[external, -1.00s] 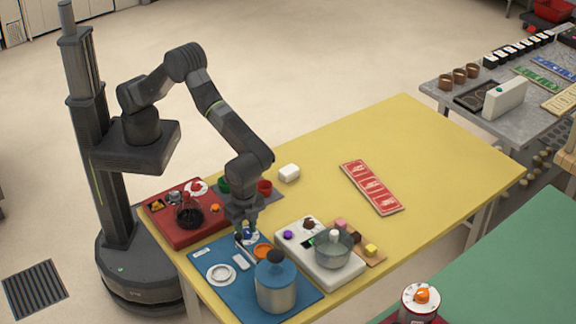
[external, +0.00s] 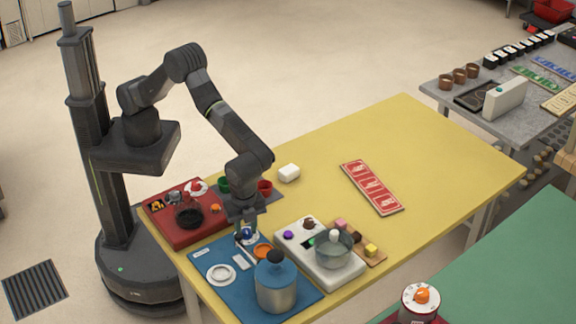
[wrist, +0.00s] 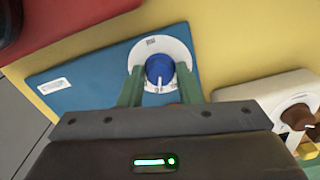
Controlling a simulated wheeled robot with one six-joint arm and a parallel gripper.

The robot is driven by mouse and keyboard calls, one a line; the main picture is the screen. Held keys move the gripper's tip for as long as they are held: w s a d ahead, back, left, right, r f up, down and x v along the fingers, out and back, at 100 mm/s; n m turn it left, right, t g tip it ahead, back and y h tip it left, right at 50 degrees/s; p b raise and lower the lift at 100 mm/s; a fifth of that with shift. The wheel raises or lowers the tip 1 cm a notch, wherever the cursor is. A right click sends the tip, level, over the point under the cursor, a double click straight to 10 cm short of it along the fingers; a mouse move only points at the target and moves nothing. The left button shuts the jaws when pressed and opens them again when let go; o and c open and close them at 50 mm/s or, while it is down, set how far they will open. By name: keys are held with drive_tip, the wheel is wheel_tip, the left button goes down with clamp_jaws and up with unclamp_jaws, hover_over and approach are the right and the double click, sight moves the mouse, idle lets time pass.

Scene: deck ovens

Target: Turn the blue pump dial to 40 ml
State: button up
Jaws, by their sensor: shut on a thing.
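The blue pump dial (wrist: 160,66) is a round knob with a white pointer on a white disc (wrist: 146,46) in the wrist view. Its pointer faces the bottom of that picture, towards my palm. The scale marks are too small to read. My gripper (wrist: 159,72) has its two green fingers on either side of the dial, shut on it. In the external view my gripper (external: 246,228) points down over the back part of the blue board (external: 212,256), and its fingers and wrist partly hide the dial.
A red board (external: 165,222) lies to the left, a white appliance (external: 297,258) to the right.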

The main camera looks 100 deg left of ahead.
sight(246, 231)
drive_tip(key=o, duration=1)
drive_tip(key=shift+c, duration=0.2)
wheel_tip(246, 231, up, 14)
drive_tip(key=shift+b, duration=0.4)
wheel_tip(246, 231, down, 14)
drive_tip(key=shift+p, duration=0.4)
